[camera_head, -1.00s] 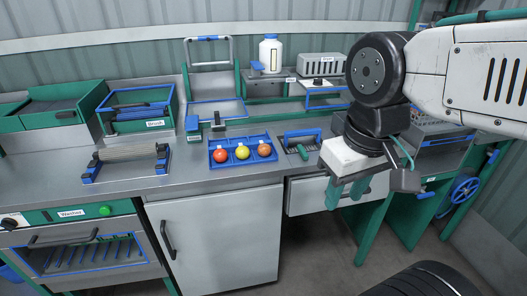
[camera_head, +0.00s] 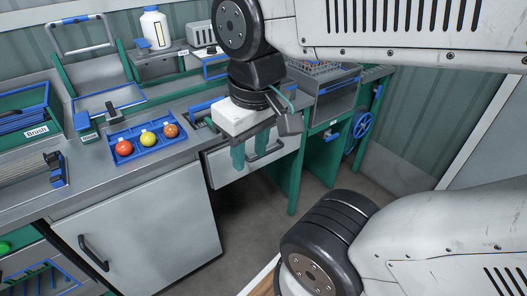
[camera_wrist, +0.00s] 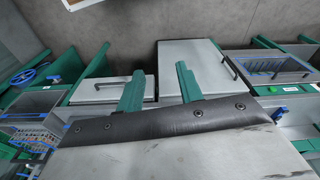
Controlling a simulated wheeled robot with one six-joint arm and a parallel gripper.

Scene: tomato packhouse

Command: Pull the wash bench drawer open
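The wash bench drawer (camera_head: 220,171) is a pale grey front under the worktop, right of the cabinet door, with a dark bar handle (camera_head: 268,151). It looks shut or nearly so. No contact with the handle is visible.
A cabinet door (camera_head: 145,235) stands left of the drawer. A blue tray (camera_head: 148,151) with several coloured balls sits on the worktop above. A green leg (camera_head: 293,180) and a blue handwheel (camera_head: 362,125) are to the right. The floor in front is clear.

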